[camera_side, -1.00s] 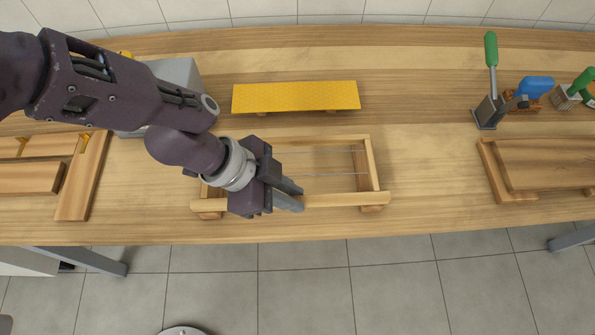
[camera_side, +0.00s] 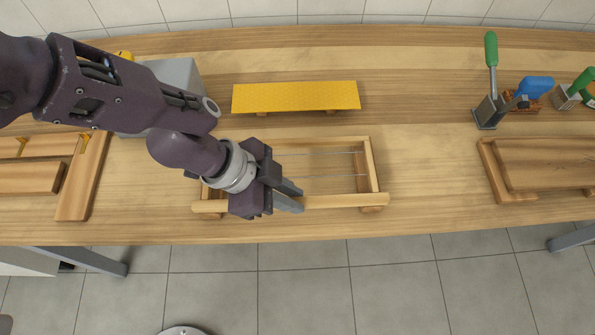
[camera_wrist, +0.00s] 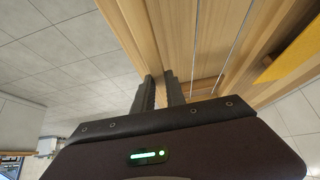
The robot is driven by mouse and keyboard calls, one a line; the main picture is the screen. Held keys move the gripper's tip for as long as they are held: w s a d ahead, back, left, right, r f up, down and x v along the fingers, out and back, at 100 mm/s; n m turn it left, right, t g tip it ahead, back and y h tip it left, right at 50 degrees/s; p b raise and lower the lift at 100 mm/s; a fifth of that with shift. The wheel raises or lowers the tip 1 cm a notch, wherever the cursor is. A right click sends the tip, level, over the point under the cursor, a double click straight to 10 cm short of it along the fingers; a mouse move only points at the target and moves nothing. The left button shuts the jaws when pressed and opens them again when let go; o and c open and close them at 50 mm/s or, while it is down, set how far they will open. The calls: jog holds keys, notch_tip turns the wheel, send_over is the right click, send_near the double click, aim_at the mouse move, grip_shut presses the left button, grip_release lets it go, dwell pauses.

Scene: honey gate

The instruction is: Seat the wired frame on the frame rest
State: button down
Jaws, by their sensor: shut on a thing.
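The wired frame (camera_side: 368,158) is a pale wooden rectangle with thin wires strung across it, lying flat near the table's front edge. Its near bar (camera_side: 335,200) runs along the front. In the wrist view the two fingers (camera_wrist: 162,92) stand on the frame's bar (camera_wrist: 145,35), with the wires to the right. Wooden blocks of the frame rest (camera_side: 373,209) show under the frame's near corners. The frame's left part is hidden by my gripper and wrist. I cannot tell whether it sits fully down.
A yellow comb sheet (camera_side: 296,96) lies on a support behind the frame. Wooden boards (camera_side: 85,180) lie at left and a wooden board (camera_side: 550,162) at right. Tools with a green handle (camera_side: 491,50) and a blue handle (camera_side: 537,86) stand back right. The table right of the frame is clear.

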jog(key=shift+f, duration=0.45)
dwell(0.8)
jog(key=c, duration=1.5)
grip_release()
jog(key=shift+c, duration=0.2)
jog(key=shift+a+r, duration=0.2)
jog(key=shift+r, duration=0.15)
jog(key=shift+v, duration=1.35)
jog(key=o, duration=0.6)
jog(key=o, duration=0.4)
jog(key=shift+c, duration=0.2)
